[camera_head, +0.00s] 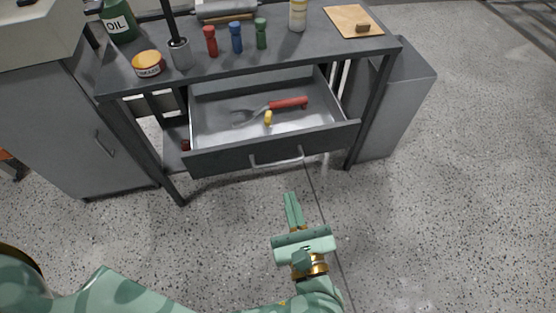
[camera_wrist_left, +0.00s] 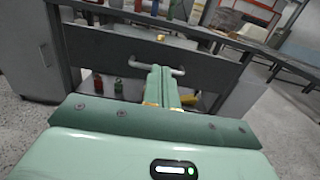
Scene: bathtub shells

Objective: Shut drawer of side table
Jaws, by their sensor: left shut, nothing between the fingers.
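The side table (camera_head: 245,62) has a dark grey top and its drawer (camera_head: 225,158) stands pulled out, with its inside visible in the head view. A light metal bar handle (camera_head: 277,162) runs across the drawer front. Inside lie a red-handled tool (camera_head: 288,103) and a small yellow item (camera_head: 268,117). My left gripper (camera_head: 292,196) is shut and empty, in front of and below the handle in the head view. In the left wrist view its fingers (camera_wrist_left: 162,72) point at the drawer front (camera_wrist_left: 125,50), near the handle (camera_wrist_left: 178,72); contact cannot be told. My right gripper is out of view.
On the tabletop stand a green oil can (camera_head: 118,22), an orange-labelled tin (camera_head: 148,64), several small coloured bottles and a wooden board (camera_head: 352,20). Grey cabinets flank the table on the left (camera_head: 85,130) and right (camera_head: 400,105). The speckled floor in front is clear.

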